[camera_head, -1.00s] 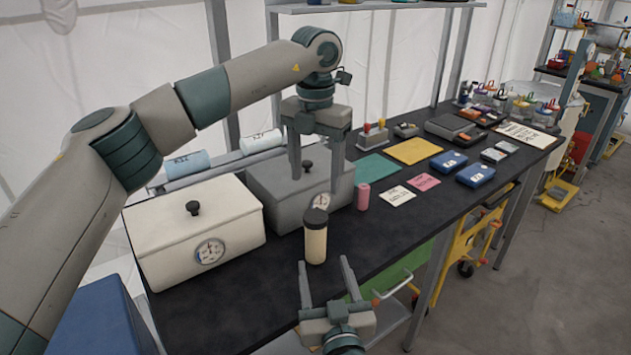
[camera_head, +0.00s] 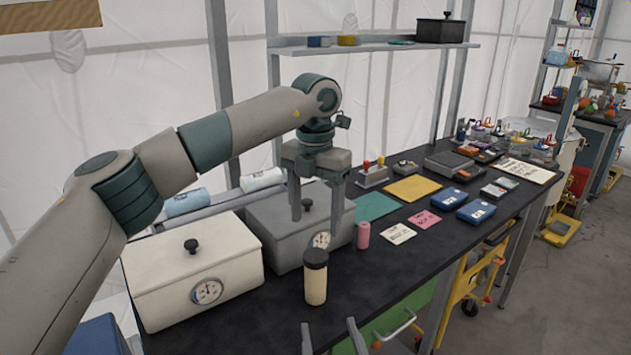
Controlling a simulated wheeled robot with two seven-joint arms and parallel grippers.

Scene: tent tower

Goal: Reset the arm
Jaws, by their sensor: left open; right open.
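My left gripper (camera_head: 316,208) is open, with its fingers pointing down in front of the grey box (camera_head: 273,224) with a black knob and a dial. Nothing shows between its fingers. My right gripper (camera_head: 331,340) is open and empty at the bottom edge of the head view; only its fingertips show. A cream bottle with a dark cap (camera_head: 316,282) stands upright on the black table (camera_head: 400,272), between the two grippers in the picture.
A white box with a dial (camera_head: 160,272) stands left of the grey box. A shelf (camera_head: 375,48) hangs behind.

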